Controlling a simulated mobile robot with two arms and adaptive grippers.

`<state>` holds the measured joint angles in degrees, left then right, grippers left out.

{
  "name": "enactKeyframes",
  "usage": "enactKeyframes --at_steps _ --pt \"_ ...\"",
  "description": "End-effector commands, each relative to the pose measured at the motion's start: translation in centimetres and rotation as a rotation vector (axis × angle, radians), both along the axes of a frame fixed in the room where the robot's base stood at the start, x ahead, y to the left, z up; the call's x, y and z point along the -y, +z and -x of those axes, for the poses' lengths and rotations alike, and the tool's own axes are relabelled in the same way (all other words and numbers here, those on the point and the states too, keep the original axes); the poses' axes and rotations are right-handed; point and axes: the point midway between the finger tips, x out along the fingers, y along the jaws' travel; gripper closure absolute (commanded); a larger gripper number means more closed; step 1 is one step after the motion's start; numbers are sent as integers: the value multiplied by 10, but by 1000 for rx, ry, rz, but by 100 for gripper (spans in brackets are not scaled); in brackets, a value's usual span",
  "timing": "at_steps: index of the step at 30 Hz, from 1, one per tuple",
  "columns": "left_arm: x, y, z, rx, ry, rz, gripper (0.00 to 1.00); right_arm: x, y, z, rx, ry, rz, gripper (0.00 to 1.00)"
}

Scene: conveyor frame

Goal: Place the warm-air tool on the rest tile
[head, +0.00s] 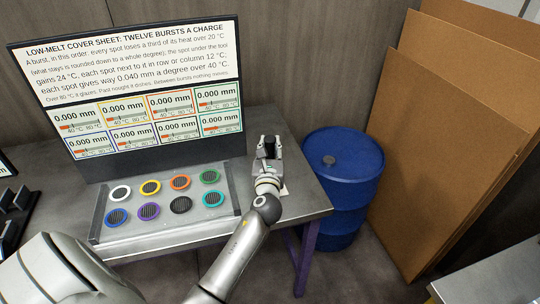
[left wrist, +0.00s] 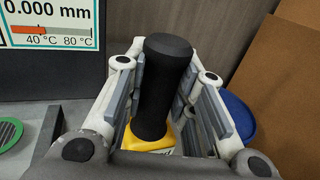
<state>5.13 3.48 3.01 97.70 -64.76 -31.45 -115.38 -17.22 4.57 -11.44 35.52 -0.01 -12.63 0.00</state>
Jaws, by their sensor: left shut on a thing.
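The warm-air tool shows in the left wrist view as an upright black cylinder (left wrist: 165,85) with a yellow part at its lower end. It stands between the pads of my left gripper (left wrist: 163,92), which is shut on it. In the head view, the tool's dark top (head: 270,146) shows at my left gripper (head: 268,156), over the right part of the metal table. A small pale patch, perhaps the rest tile (head: 284,190), shows beside the wrist, mostly hidden. I cannot tell whether the tool touches anything below. My right gripper is not in view.
A grey tray (head: 165,232) with several coloured round grilles lies left of the arm on the metal table (head: 306,203). A display panel (head: 140,90) stands behind it. A blue barrel (head: 342,185) stands right of the table, near brown boards (head: 440,150).

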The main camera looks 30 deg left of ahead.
Motion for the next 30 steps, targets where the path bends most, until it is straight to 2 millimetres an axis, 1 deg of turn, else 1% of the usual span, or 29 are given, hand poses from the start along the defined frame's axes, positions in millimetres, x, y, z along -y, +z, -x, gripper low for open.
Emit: enactKeyframes --at_steps 1,4,13,17,18,22,30 --pt "1 -10 0 -1 0 3 100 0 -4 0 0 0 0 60" --pt "1 -18 0 1 -1 0 100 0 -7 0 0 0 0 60" --pt "1 -19 0 2 -1 0 100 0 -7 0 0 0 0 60" --pt "1 -23 0 2 -1 0 100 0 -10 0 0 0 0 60" --pt "1 -25 1 -3 0 2 70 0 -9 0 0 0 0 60" --pt "1 -25 1 -3 0 2 54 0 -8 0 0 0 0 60" --pt "1 -25 1 -3 0 2 54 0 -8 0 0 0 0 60"
